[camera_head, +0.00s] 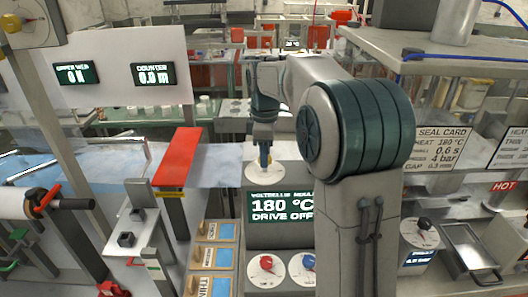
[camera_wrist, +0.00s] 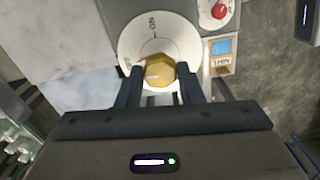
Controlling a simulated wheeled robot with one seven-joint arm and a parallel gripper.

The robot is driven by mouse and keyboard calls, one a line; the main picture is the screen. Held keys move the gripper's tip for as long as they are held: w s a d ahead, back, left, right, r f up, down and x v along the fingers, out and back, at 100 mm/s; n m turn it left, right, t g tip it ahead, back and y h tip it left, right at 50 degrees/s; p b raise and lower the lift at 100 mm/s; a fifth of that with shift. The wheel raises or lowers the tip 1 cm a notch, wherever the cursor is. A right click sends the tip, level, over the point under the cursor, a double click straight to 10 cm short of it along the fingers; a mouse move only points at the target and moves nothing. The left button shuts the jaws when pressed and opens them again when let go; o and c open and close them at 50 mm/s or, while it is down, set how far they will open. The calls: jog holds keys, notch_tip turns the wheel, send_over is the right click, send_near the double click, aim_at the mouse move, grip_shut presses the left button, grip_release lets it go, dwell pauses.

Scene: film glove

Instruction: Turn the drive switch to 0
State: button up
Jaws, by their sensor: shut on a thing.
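The drive switch shows in the wrist view as a yellow faceted knob (camera_wrist: 160,67) on a round white dial plate (camera_wrist: 150,38). A pale mark on the knob points to the lower left, and the dial lettering is only partly readable. My gripper (camera_wrist: 160,88) has its two fingers on either side of the knob, shut on it. In the head view my gripper (camera_head: 264,158) reaches down to the white dial plate (camera_head: 262,176), and the knob is mostly hidden by it. The display (camera_head: 281,206) below reads 180 °C and "DRIVE OFF".
A red knob dial (camera_head: 266,266) and a blue knob dial (camera_head: 304,266) sit below the display. Wooden boxes with blue labels (camera_head: 213,258) stand to their left. A red bar (camera_head: 179,158) lies left of the gripper. A black knob dial (camera_head: 420,231) and a metal tray (camera_head: 468,250) are right.

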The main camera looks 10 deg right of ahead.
jog(key=shift+n, duration=0.6)
jog(key=o, duration=1)
jog(key=shift+c, duration=0.2)
jog(key=shift+r, duration=0.1)
notch_tip(320, 180, up, 14)
